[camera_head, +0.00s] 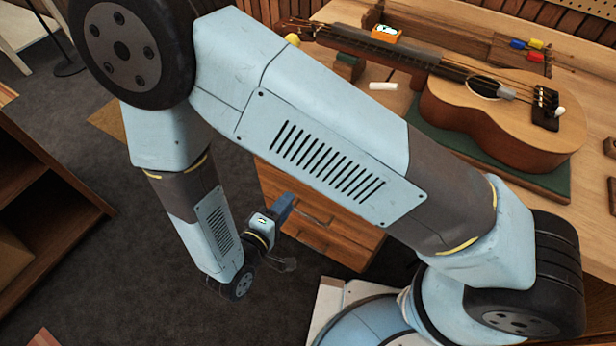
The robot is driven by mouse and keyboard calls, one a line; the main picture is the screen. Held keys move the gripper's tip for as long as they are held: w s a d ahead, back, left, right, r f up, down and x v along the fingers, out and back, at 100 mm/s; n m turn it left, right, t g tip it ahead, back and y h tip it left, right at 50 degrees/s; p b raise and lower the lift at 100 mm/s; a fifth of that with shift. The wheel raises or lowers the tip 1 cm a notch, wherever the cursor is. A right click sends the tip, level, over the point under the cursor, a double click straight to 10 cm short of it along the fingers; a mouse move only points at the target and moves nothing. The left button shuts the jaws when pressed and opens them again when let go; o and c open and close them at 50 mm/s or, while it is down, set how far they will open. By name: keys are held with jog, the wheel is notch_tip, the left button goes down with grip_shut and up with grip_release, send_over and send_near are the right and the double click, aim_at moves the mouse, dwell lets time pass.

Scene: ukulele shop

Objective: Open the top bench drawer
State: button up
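The wooden workbench (590,205) fills the right side. Its drawer fronts (335,235) show in the middle, below the bench top and partly behind my arm. My arm hides most of the upper part of the stack, so I cannot tell for sure whether the top drawer is shut. A thin dark handle (313,215) shows on one front, close to my gripper. My gripper (287,238) is low in front of the drawer fronts, just left of that handle. It is small and partly hidden in this view. I cannot tell whether its fingers are apart or touch the handle.
A ukulele (545,105) lies on a green mat (545,181) on the bench top. An orange box (386,33), a white stick (383,86) and colored clamps (526,45) lie nearby. Wooden shelving (50,210) stands at the left. Dark carpet (120,270) lies clear between shelving and bench.

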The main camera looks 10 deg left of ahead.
jog(key=x, duration=1.1)
jog(key=shift+w+d, duration=0.1)
grip_shut()
